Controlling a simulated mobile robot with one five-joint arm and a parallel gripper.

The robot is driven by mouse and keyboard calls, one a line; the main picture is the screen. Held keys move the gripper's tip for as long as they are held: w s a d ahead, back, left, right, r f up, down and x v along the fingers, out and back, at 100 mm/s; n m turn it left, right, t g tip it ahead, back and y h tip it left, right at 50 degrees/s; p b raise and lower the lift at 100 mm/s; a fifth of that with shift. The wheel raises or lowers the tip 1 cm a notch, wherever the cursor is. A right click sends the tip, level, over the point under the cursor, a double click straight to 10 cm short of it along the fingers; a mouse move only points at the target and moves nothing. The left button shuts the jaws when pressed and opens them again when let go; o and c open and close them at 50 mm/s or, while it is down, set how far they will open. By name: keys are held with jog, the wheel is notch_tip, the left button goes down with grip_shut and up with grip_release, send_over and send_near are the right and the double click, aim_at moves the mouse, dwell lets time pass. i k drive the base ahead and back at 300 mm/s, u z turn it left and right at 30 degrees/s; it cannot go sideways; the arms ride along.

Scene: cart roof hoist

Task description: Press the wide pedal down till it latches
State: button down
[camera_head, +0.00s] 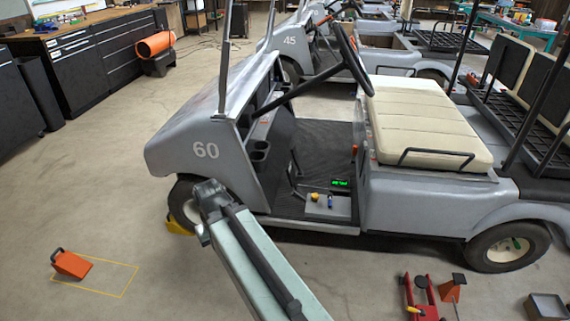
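The grey cart with number 60 (206,150) stands side-on, its open footwell (325,145) facing me. Thin dark pedal parts (296,172) show at the front of the footwell, below the dash. They are small and dark, so I cannot tell the wide pedal's outline, or whether it is up or latched. My arm reaches up from the bottom middle, its far end beside the front wheel, outside the cart and left of the footwell. My gripper (204,236) seems to be at that end, but its fingers are not clear. I see nothing held.
The steering wheel (353,60) and bench seat (425,120) bound the footwell. The left floor is mostly clear.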

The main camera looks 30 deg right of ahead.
aim_at(291, 173)
jog(key=i, duration=1.2)
jog(key=z, duration=0.05)
